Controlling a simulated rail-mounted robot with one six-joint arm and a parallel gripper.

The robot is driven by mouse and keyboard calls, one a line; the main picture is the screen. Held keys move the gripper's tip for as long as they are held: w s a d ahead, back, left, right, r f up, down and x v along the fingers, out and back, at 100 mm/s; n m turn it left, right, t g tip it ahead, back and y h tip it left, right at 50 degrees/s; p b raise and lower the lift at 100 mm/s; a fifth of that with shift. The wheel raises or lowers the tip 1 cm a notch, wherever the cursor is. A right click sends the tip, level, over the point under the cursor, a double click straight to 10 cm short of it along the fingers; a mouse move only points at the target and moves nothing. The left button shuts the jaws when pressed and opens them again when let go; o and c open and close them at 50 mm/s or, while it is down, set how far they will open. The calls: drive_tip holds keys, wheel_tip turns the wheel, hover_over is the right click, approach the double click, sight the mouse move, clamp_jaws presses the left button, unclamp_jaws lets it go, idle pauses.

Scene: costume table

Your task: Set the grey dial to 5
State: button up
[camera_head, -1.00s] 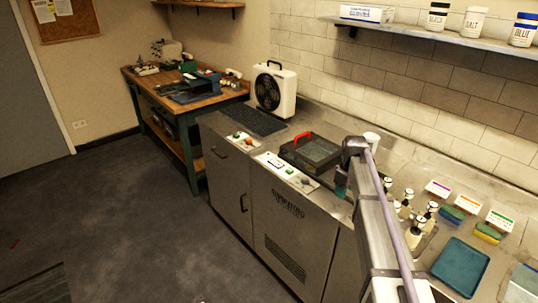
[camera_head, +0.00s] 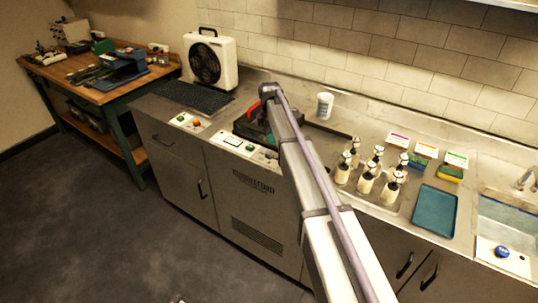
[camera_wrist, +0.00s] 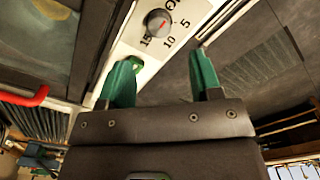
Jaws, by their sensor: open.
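The grey dial (camera_wrist: 158,22) shows near the top of the wrist view, on a pale control panel (camera_wrist: 120,46) printed with 5, 10 and 15. The exact reading is hard to tell. My gripper (camera_wrist: 162,72) is open and empty, its green fingers apart and below the dial in the picture. The left finger overlaps the panel beside a green button (camera_wrist: 136,66). In the head view, my arm hides the gripper.
A dark framed unit with a red handle (camera_wrist: 24,97) lies left of the panel. In the head view, a second control panel (camera_head: 187,122) sits farther left. Pump bottles (camera_head: 366,183), a white cup (camera_head: 324,106) and a blue tray (camera_head: 434,210) stand right of my arm.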

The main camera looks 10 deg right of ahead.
sight(270, 152)
wheel_tip(270, 152, down, 9)
drive_tip(key=b, duration=0.7)
drive_tip(key=shift+a+r, duration=0.1)
drive_tip(key=shift+r, duration=0.1)
drive_tip(key=c, duration=0.9)
